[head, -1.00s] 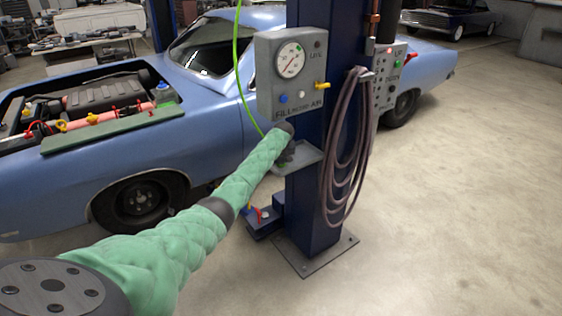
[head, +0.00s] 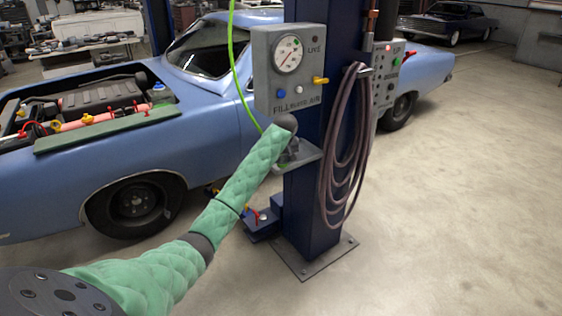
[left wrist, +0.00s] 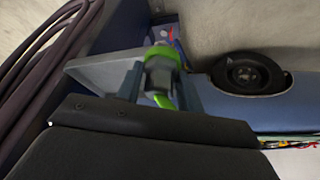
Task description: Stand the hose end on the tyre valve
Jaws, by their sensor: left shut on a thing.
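My left gripper (head: 291,156) is at the small grey shelf (head: 308,153) on the blue post, under the gauge box. In the left wrist view its two fingers (left wrist: 159,88) are shut on the hose end (left wrist: 160,66), a grey and bright green fitting. The green hose (head: 231,45) hangs down past the gauge box in the head view. The hose end lies over the shelf (left wrist: 95,72) in the wrist view; whether it touches is unclear. The car's front wheel (head: 137,204) also shows in the wrist view (left wrist: 247,74). My right gripper is out of view.
The gauge box (head: 288,68) is just above my left wrist. The blue post (head: 310,205) and coiled purple hose (head: 328,170) stand close on the right. The blue car (head: 70,180) is behind on the left. Open floor (head: 470,200) lies at right.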

